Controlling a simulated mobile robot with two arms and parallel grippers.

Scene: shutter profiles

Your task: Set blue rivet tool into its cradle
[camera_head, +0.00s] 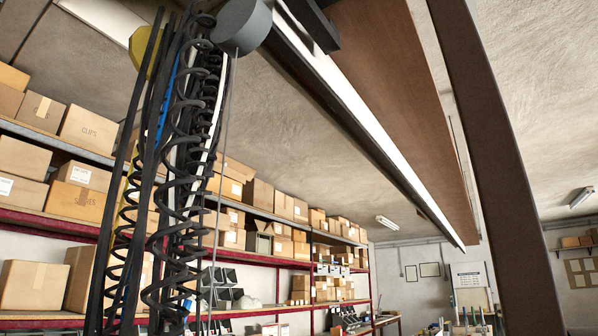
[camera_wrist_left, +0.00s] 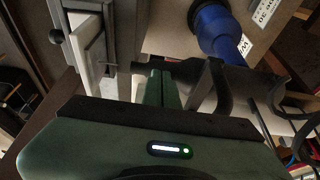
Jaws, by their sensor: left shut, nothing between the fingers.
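In the left wrist view, the blue rivet tool (camera_wrist_left: 214,27) lies at the upper right, with a blue cylindrical part and a dark body beneath it. My left gripper (camera_wrist_left: 163,80) is shut and empty, its two green fingers together close to the tool's dark body. I cannot tell whether they touch it. A black angled bracket (camera_wrist_left: 208,84) stands just right of the fingers; I cannot tell whether it belongs to the cradle or the tool. The head view shows neither the tool nor a gripper, and I cannot make out the cradle for sure.
In the left wrist view, a grey unit with a white block (camera_wrist_left: 91,45) is left of the fingers, and a labelled light board (camera_wrist_left: 168,28) lies behind the tool. The head view shows hanging coiled hoses (camera_head: 180,190), shelves of boxes (camera_head: 92,130) and an overhead beam (camera_head: 370,130).

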